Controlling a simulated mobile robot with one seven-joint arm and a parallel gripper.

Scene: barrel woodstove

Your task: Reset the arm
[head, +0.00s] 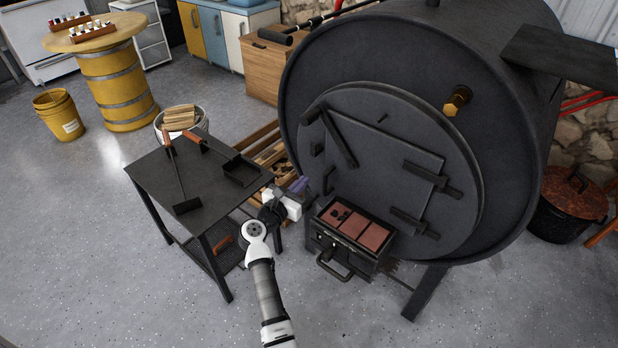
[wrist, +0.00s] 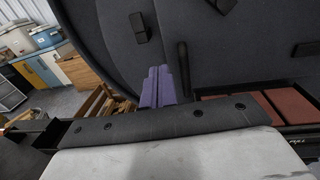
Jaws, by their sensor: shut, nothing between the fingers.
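My gripper (head: 299,184) is at the end of my white arm, in front of the lower left of the barrel stove (head: 400,110). Its two purple fingers are shut together with nothing between them. They also show in the wrist view (wrist: 157,88), pointing at the dark stove front. The stove door (head: 385,155) looks closed. Below it an open drawer (head: 318,226) with reddish brick-like panels lies just right of my gripper. I cannot tell whether my gripper touches the stove.
A black side table (head: 160,175) with two wood-handled tools stands left of my arm. A wooden rack (head: 262,140) and a white bucket (head: 196,120) of firewood stand behind it. A yellow bucket (head: 60,115) and barrel table (head: 112,80) are farther left. The front-left floor is clear.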

